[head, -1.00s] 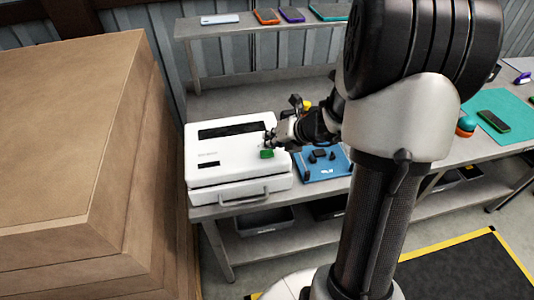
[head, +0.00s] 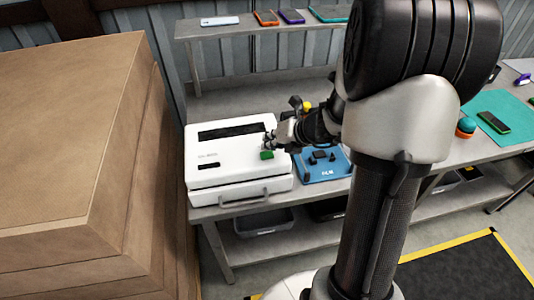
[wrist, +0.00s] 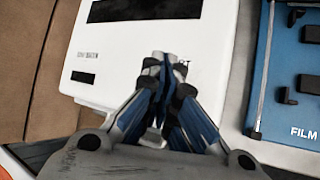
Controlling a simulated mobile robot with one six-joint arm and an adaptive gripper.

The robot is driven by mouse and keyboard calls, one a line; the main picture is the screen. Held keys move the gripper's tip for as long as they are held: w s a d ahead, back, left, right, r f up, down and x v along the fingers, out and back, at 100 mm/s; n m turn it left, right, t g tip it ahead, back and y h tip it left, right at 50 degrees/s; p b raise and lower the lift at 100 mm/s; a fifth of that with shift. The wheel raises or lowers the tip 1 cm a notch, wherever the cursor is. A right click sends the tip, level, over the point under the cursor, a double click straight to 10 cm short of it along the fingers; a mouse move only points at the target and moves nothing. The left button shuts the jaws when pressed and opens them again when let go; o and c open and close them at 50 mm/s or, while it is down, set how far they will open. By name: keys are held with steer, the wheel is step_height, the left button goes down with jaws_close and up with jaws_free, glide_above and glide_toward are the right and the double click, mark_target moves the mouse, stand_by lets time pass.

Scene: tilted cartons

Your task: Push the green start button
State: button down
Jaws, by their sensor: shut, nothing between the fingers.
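The green start button (head: 267,155) is on the top face of a white machine (head: 225,175), near its right front corner, in the head view. My gripper (head: 268,139) is at the machine's right side, just behind and above the button. In the wrist view my gripper (wrist: 160,62) is shut and empty, its fingertips together over the white machine top (wrist: 130,50). The button is hidden there behind the fingers; part of a printed label shows beside the tips. I cannot tell whether the fingertips touch the machine.
A blue tray marked FILM (head: 335,172) with dark parts lies right of the machine; it also shows in the wrist view (wrist: 275,90). Large cardboard cartons (head: 70,130) fill the left. A shelf (head: 230,28) with several phones stands behind. A teal mat (head: 480,112) lies at right.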

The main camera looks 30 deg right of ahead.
mark_target(270, 152)
steer(key=shift+f, duration=0.1)
steer(key=shift+f+b, duration=0.3)
steer(key=shift+f+b, duration=0.4)
steer(key=shift+f, duration=0.1)
stand_by(0.6)
steer(key=shift+r, duration=0.15)
steer(key=shift+r+p, duration=0.8)
steer(key=shift+p, duration=0.15)
step_height(270, 152, up, 5)
steer(key=p, duration=0.5)
stand_by(0.6)
